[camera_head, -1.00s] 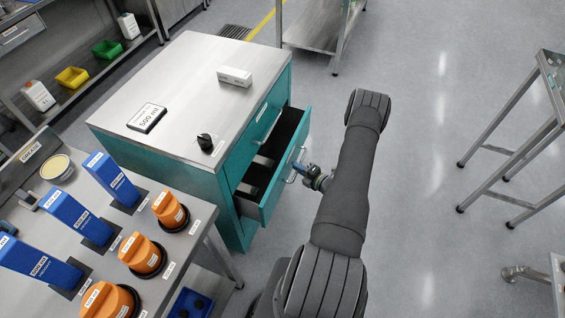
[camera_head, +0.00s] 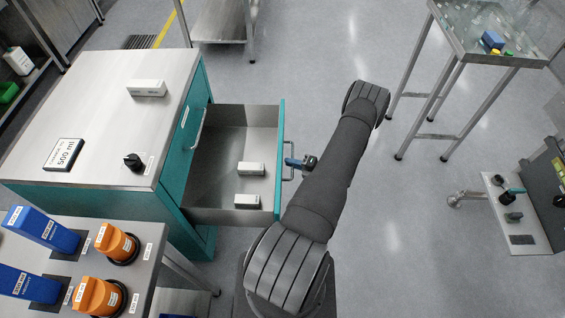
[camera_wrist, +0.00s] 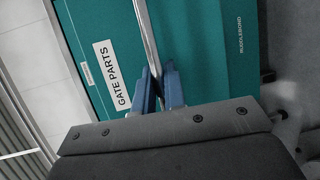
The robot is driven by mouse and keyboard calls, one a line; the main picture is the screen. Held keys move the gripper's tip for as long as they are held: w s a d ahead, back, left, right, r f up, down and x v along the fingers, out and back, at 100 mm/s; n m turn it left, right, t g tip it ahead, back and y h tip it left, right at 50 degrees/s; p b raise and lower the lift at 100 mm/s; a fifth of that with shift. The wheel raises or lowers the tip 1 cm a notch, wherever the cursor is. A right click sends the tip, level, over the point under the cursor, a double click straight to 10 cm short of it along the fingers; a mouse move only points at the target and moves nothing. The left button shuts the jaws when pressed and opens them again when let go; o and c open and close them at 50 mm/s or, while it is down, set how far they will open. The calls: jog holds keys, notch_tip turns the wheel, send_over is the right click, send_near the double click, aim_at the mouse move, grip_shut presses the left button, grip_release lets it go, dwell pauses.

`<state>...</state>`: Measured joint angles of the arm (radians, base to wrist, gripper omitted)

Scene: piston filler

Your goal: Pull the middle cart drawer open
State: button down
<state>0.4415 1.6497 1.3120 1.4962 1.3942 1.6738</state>
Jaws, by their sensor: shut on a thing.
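The teal cart (camera_head: 108,195) with a steel top stands at the left of the head view. Its drawer (camera_head: 232,140) is pulled well out, and its grey inside shows two small white boxes, one farther back (camera_head: 250,168) and one nearer (camera_head: 247,201). My gripper (camera_head: 293,162) is at the drawer's front, shut on the bar handle (camera_head: 287,146). In the wrist view the blue fingers (camera_wrist: 160,88) close around the metal handle bar (camera_wrist: 148,35). The teal drawer front (camera_wrist: 205,50) there carries a "GATE PARTS" label (camera_wrist: 112,74).
On the cart top are a white box (camera_head: 147,88), a "500 ml" sign (camera_head: 64,154) and a black knob (camera_head: 133,161). A bench (camera_head: 130,245) with blue and orange parts stands in front. A steel table (camera_head: 470,55) stands right.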

jog(key=shift+d, duration=0.35)
jog(key=c, duration=1.5)
grip_release()
jog(key=v, duration=1.7)
jog(key=shift+d, duration=0.15)
jog(key=x, duration=1.7)
jog(key=shift+a, duration=0.25)
